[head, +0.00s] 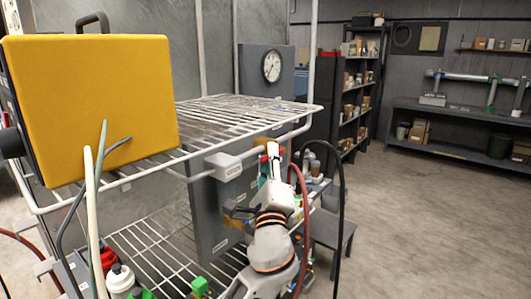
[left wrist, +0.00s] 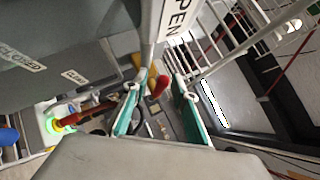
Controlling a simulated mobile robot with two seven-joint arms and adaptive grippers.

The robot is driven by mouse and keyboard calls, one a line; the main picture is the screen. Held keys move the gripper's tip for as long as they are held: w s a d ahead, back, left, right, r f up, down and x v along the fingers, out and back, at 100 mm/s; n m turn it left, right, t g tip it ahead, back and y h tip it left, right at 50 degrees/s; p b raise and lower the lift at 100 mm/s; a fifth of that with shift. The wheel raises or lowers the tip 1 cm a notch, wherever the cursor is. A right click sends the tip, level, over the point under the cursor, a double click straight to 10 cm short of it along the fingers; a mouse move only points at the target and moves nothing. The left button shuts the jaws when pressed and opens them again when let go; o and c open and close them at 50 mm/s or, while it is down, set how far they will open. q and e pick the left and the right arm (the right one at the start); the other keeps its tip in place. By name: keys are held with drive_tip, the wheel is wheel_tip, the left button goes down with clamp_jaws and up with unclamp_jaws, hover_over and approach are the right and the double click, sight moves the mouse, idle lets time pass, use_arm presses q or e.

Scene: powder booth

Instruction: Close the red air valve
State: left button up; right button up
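In the left wrist view, a small red piece (left wrist: 160,87), which looks like the valve's handle, shows between the fingertips of my left gripper (left wrist: 160,88). A yellow part sits just beside it. The two teal-padded fingers stand apart, and I see no clear contact with the red piece. A second, longer red-orange handle (left wrist: 88,114) with a yellow ring lies left of the fingers; I cannot tell which red part is the air valve. In the head view my left gripper (head: 270,160) is beside the rack's front corner, its fingers small and partly hidden. My right gripper is not in view.
A wire rack (head: 215,113) carries a yellow panel (head: 95,95) at the left. A red hose (head: 304,205) and a black hose (head: 342,200) hang near my arm. An "OPEN" plate (left wrist: 176,18) and a "CLOSED" plate (left wrist: 22,60) are close by. Floor at right is clear.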

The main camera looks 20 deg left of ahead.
use_arm(q)
drive_tip(key=shift+w+r, duration=0.1)
drive_tip(key=shift+w, duration=0.05)
clamp_jaws()
